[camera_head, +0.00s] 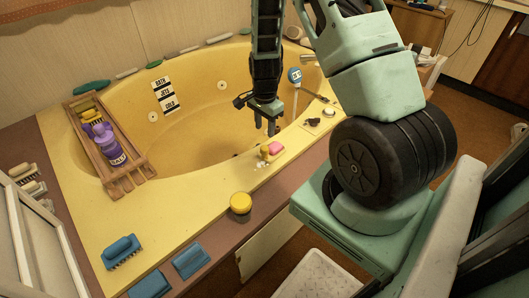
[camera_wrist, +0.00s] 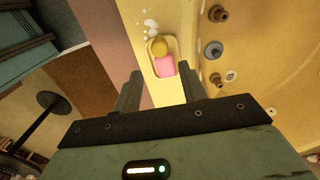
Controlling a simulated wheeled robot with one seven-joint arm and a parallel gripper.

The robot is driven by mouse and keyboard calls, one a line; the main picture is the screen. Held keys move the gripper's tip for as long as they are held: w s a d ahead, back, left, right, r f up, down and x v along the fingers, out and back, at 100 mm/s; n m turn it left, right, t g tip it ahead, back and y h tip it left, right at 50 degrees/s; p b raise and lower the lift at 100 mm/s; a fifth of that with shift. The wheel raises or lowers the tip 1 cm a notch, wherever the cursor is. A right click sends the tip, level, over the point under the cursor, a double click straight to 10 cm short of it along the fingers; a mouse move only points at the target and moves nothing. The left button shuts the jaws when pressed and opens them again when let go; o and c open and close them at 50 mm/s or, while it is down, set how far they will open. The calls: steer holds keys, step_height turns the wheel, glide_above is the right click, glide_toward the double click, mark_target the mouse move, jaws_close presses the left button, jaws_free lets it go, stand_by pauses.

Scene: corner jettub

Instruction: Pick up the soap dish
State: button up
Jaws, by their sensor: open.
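A pale yellow soap dish (camera_wrist: 173,46) is set on the tub's rim, with a pink soap bar (camera_wrist: 165,65) and a round yellow item (camera_wrist: 158,46) in or on it. In the head view the pink soap (camera_head: 276,148) and yellow item (camera_head: 265,152) show on the tub's front rim; the dish itself is hard to make out there. My gripper (camera_wrist: 161,85) is open and empty. Its fingers point down, and the soap shows between and beyond the fingertips. In the head view my gripper (camera_head: 272,129) hangs just behind the soap, apart from it.
The yellow corner tub (camera_head: 190,110) has fittings (camera_wrist: 213,50) beside the dish. A wooden caddy (camera_head: 125,180) with a purple bottle (camera_head: 104,143) lies across its left side. The rim between jar and soap is mostly clear.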

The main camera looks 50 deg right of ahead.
mark_target(265, 147)
step_height(265, 147, down, 8)
steer(key=b, duration=0.6)
steer(key=shift+f, duration=0.2)
steer(key=c, duration=0.8)
step_height(265, 147, up, 8)
steer(key=p, duration=0.6)
steer(key=shift+f+p, duration=0.25)
steer(key=shift+p, duration=0.1)
steer(key=shift+f, duration=0.2)
